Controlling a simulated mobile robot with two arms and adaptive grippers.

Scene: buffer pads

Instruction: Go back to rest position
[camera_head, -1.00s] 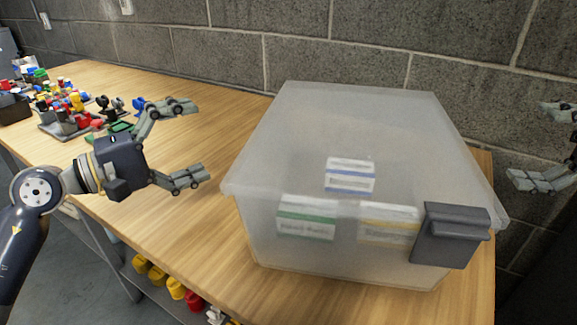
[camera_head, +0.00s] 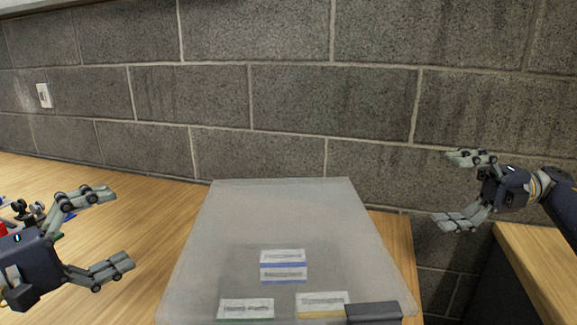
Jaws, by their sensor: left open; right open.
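My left gripper (camera_head: 122,228) is open and empty at the lower left, above the wooden table and left of the plastic box. My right gripper (camera_head: 464,190) is open and empty at the right, in front of the block wall and right of the box. The translucent lidded box (camera_head: 275,215) stands on the table between them, apart from both grippers. Labels with blue, green and yellow stripes show on or through it, and a dark grey latch (camera_head: 374,313) is at its front right. The box's lower front is cut off by the picture edge.
The wooden table (camera_head: 130,188) is clear between the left gripper and the box. Small dark and coloured parts (camera_head: 30,212) lie at the far left. Another wooden surface (camera_head: 540,262) is at the lower right. A grey block wall (camera_head: 300,95) rises behind.

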